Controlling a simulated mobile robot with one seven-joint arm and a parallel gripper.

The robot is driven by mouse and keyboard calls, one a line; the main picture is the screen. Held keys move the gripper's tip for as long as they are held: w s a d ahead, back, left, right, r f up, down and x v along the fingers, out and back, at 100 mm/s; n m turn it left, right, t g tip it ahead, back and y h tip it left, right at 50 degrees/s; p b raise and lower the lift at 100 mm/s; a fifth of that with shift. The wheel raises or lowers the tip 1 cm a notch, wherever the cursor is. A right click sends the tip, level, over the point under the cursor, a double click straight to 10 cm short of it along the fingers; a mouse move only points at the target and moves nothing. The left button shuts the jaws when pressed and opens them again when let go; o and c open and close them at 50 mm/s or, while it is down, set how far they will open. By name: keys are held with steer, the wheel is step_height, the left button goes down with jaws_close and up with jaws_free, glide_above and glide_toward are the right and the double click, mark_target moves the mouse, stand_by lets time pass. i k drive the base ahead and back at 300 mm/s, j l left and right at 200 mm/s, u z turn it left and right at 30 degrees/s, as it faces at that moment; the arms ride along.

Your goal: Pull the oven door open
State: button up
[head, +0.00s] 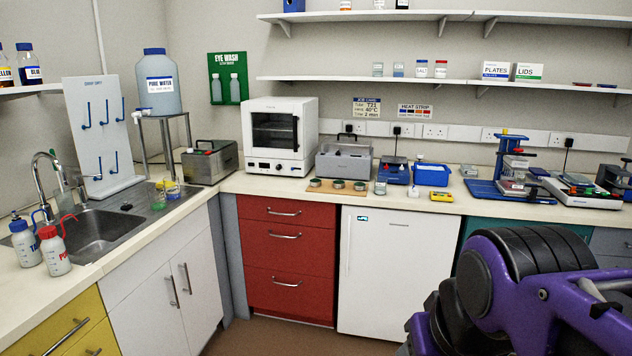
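The oven (309,148) is a white box on the back counter, left of the picture's middle. Its door has a dark window (272,131), with a rack showing faintly behind the glass. A dark upright handle (296,132) is at the door's right side. The door looks shut. A control strip with a knob and small buttons runs below the door. My purple and black arm fills the lower right, well away from the oven. My gripper is not in view.
A grey metal bath (209,163) stands left of the oven and a grey lidded box (343,163) right of it. A wooden board (338,187) with small dishes lies front right. The counter strip (262,186) before the oven is clear. Red drawers (287,254) are below.

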mark_target(298, 153)
steer(key=i, duration=1.35)
